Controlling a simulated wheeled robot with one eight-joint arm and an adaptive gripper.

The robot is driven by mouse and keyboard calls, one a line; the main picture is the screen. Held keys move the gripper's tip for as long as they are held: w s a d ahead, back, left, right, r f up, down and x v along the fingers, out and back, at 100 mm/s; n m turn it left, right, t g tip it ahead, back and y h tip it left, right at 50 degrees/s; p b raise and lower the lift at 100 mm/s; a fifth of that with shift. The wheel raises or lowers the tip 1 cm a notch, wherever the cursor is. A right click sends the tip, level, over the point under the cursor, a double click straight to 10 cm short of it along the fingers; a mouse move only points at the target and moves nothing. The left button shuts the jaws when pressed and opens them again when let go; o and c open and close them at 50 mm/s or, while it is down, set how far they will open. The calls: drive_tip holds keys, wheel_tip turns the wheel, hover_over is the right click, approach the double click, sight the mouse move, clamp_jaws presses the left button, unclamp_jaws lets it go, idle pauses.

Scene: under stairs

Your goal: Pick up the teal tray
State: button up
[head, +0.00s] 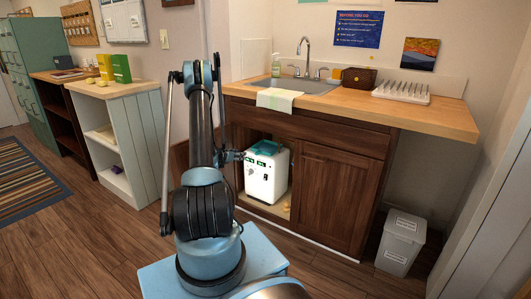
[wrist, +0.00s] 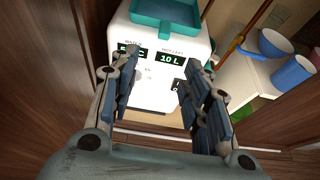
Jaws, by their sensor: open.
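The teal tray (wrist: 166,29) lies on top of a white box-shaped water heater with dark displays (wrist: 143,73), at the top edge of the wrist view, where its far part is cut off. In the head view the tray (head: 265,146) shows small on the heater (head: 266,178), inside the open cabinet under the sink. My gripper (wrist: 158,78) is open and empty, its two fingers spread before the heater's front face. The tray is beyond and above the fingertips in the wrist picture, apart from them. In the head view my arm hides part of the cabinet opening.
Brown cabinet walls (wrist: 42,70) flank the opening. Right of the heater in the wrist view are blue bowls (wrist: 275,42), a blue cup (wrist: 293,70) and a slanting wooden handle (wrist: 250,30). The counter (head: 350,102) overhangs the cabinet. A grey bin (head: 400,243) stands at right.

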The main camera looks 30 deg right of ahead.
approach(256, 154)
drive_tip(key=w+x, duration=0.1)
drive_tip(key=x, duration=0.3)
drive_tip(key=shift+s+x, duration=0.15)
drive_tip(key=shift+x, duration=1.15)
drive_tip(key=shift+s+x, duration=0.15)
drive_tip(key=shift+x, duration=1.1)
drive_tip(key=shift+d+f, duration=0.1)
drive_tip(key=shift+f, duration=0.05)
drive_tip(key=shift+c, duration=0.3)
clamp_jaws()
